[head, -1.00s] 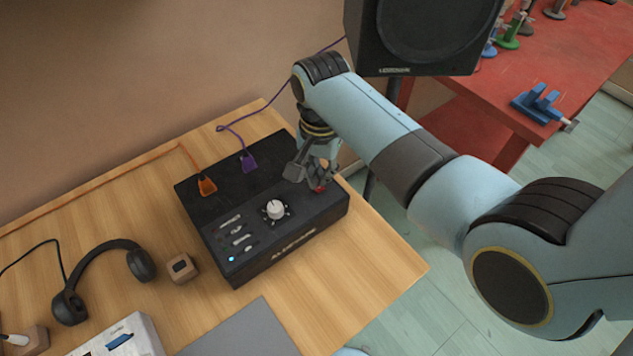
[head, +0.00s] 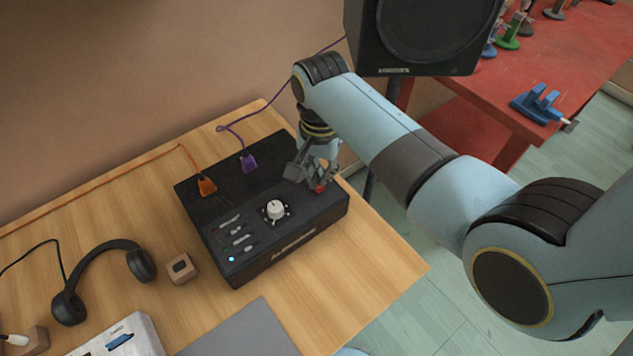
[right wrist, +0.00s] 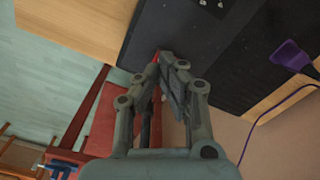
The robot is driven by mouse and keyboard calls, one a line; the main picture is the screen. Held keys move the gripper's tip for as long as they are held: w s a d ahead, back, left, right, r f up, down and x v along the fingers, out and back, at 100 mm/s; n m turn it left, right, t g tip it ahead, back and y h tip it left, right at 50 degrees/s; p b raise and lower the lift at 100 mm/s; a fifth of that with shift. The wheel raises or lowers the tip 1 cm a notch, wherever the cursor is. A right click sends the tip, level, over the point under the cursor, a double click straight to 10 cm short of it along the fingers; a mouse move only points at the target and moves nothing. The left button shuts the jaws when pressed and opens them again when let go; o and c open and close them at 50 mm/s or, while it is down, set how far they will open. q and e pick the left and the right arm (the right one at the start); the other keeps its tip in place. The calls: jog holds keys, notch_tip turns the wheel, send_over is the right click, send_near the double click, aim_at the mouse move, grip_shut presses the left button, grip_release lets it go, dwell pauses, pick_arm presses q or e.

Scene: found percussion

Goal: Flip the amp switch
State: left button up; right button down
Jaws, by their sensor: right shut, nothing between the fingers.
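The black amp (head: 283,237) sits on the wooden table with a white knob (head: 276,209), several small sliders and a lit blue-white light on its top. The red amp switch (head: 320,188) shows at the amp's far right corner. My right gripper (head: 318,183) is shut and empty, its fingertips right at the switch. In the right wrist view the fingertips (right wrist: 162,62) lie beside the red switch (right wrist: 156,57), which they partly hide. I cannot tell whether they touch it, or which way the switch is set. My left gripper is not in view.
An orange plug (head: 207,186) and a purple plug (head: 248,162) with cables stand at the amp's back. Black headphones (head: 138,262) and a small wooden block (head: 181,267) lie left of it. A large speaker (head: 425,35) stands behind my right arm.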

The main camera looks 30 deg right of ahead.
aim_at(320, 188)
jog(key=shift+f+b, duration=0.7)
jog(key=shift+f, duration=0.5)
dwell(0.5)
notch_tip(320, 188, up, 3)
jog(key=p, duration=0.3)
jog(key=shift+r, duration=2)
